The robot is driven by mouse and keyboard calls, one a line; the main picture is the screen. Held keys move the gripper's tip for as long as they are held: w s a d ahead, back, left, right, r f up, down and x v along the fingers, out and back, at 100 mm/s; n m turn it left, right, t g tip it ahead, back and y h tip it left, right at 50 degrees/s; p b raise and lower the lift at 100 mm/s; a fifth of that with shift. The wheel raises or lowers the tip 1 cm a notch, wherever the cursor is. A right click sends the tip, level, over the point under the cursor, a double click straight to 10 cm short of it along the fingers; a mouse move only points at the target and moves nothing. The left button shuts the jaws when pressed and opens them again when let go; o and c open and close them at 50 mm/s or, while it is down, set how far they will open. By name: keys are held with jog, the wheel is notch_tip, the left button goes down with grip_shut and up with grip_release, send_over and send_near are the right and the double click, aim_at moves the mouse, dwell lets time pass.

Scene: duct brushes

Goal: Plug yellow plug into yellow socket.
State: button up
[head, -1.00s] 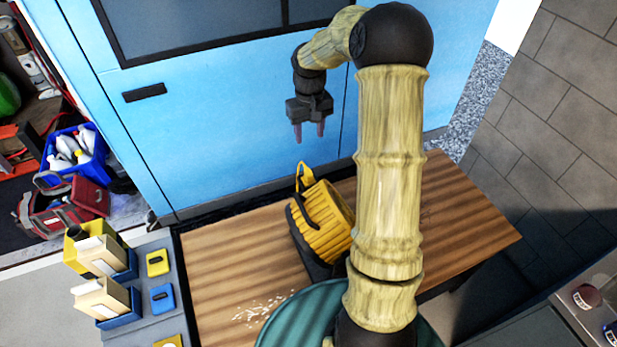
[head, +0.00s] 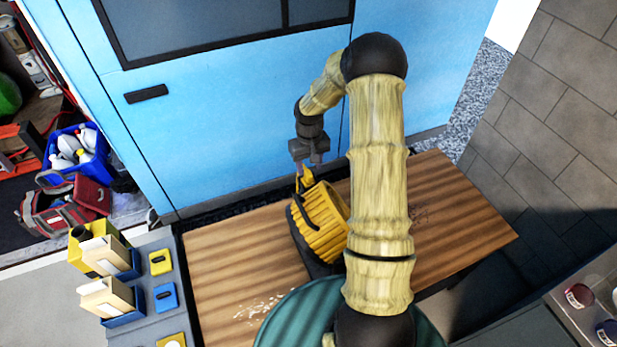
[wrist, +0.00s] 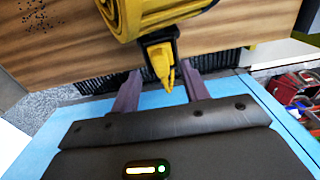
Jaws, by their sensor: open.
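A yellow drum-like unit (head: 322,218), apparently a reel, stands on the wooden table. A small yellow piece with a pointed tip, apparently the yellow plug (head: 305,178), sticks up at its upper end. My gripper (head: 311,184) is open just above it, pointing down. In the wrist view the plug (wrist: 160,64) shows between my two spread fingers (wrist: 163,84), with gaps on both sides. I cannot tell how deep it sits between them. A yellow square plate with a dark middle (head: 160,262) lies on the grey panel at left; I cannot tell whether it is the socket.
A blue plate (head: 165,296) lies near the yellow one. Yellow and blue bins (head: 124,305) stand beside them. The wooden table (head: 225,260) is mostly clear, with pale scraps (head: 262,305) at its front. A blue cabinet (head: 230,120) stands behind.

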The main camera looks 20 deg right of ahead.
aim_at(310, 174)
jog(key=shift+s+f+p, duration=0.15)
jog(key=shift+f+p, duration=0.9)
jog(key=shift+f, duration=1.5)
grip_shut()
jog(key=shift+r, duration=0.1)
notch_tip(310, 174, up, 10)
jog(key=shift+f+b, duration=0.1)
jog(key=shift+b, duration=1.1)
